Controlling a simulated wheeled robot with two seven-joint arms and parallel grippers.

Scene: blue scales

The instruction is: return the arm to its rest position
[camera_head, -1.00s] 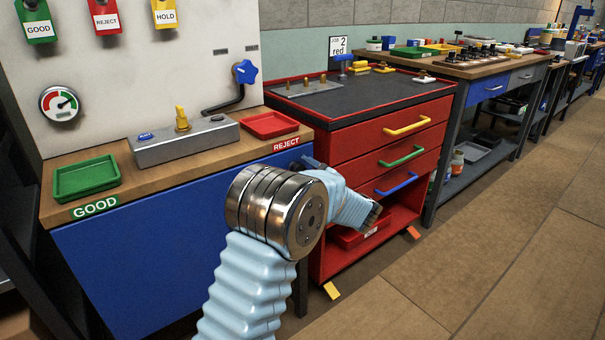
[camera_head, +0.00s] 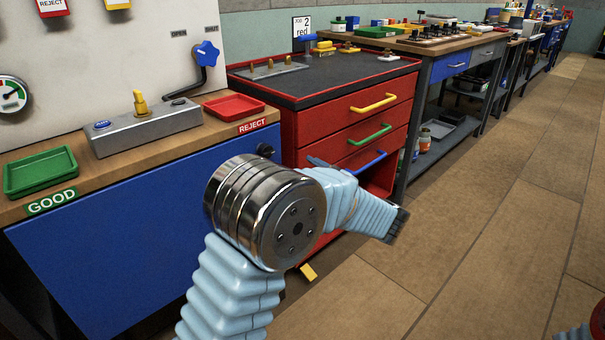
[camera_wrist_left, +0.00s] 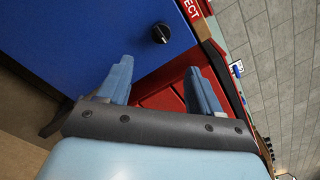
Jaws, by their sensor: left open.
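My left arm, in a light blue ribbed sleeve with a shiny metal joint, reaches in from the bottom of the head view, in front of the blue cabinet and the red drawer cart. My left gripper (camera_wrist_left: 159,66) shows in the left wrist view with its two blue fingers spread apart and nothing between them. It faces the blue cabinet front (camera_wrist_left: 85,35) and its black knob (camera_wrist_left: 161,33), with the red cart (camera_wrist_left: 165,90) behind the fingers. In the head view the gripper is mostly hidden behind the arm. My right gripper is not seen.
The bench holds a green tray (camera_head: 40,172), a grey fixture (camera_head: 145,128) and a red tray (camera_head: 233,106). The red cart (camera_head: 350,125) stands to its right, with a workbench (camera_head: 440,65) beyond.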

